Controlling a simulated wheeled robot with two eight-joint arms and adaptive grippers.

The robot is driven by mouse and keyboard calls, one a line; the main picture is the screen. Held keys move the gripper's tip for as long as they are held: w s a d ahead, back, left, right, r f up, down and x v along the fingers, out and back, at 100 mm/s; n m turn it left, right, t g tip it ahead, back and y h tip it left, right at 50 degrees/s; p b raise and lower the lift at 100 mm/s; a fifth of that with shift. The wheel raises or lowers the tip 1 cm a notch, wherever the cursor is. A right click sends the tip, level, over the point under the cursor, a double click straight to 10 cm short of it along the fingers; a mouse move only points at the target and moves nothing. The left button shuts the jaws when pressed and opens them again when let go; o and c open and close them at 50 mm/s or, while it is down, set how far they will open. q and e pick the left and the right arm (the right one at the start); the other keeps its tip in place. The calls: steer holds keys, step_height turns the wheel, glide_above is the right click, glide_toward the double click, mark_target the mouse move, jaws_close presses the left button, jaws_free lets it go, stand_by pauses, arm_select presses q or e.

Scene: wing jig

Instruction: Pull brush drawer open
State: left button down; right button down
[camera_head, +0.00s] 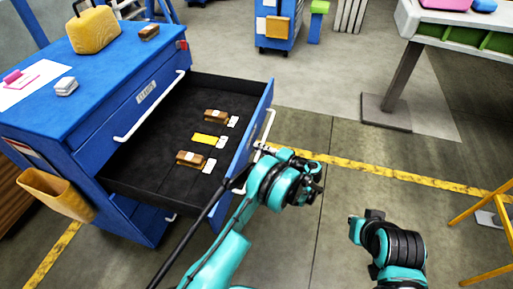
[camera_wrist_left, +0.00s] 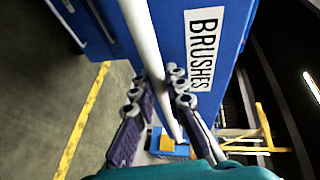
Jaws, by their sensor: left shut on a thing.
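The brush drawer (camera_head: 140,168) stands well out of the blue cabinet, its dark inside showing several brushes with white tags. Two brushes, (camera_head: 216,116) and (camera_head: 189,159), are brown, and a yellow one (camera_head: 207,139) lies between them. The white bar handle (camera_head: 269,124) is on the drawer's blue front; in the left wrist view the handle (camera_wrist_left: 143,35) runs past the BRUSHES label (camera_wrist_left: 205,48). My left gripper (camera_wrist_left: 162,92) is shut on this handle, a finger on each side; in the head view the gripper (camera_head: 264,150) is partly hidden. My right gripper (camera_head: 366,218) is apart from the drawer; its jaws are unclear.
The cabinet top (camera_head: 110,70) bears a yellow case (camera_head: 94,30) and small items. Another closed drawer with a white handle (camera_head: 150,108) is above. A white table (camera_head: 460,28) stands at the back right, a yellow stand (camera_head: 485,225) at the right edge. Floor right of the drawer is open.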

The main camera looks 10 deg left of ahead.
arm_select(q)
steer(key=c, duration=1.5)
jaws_free()
steer(key=shift+c, duration=0.2)
steer(key=v, duration=1.2)
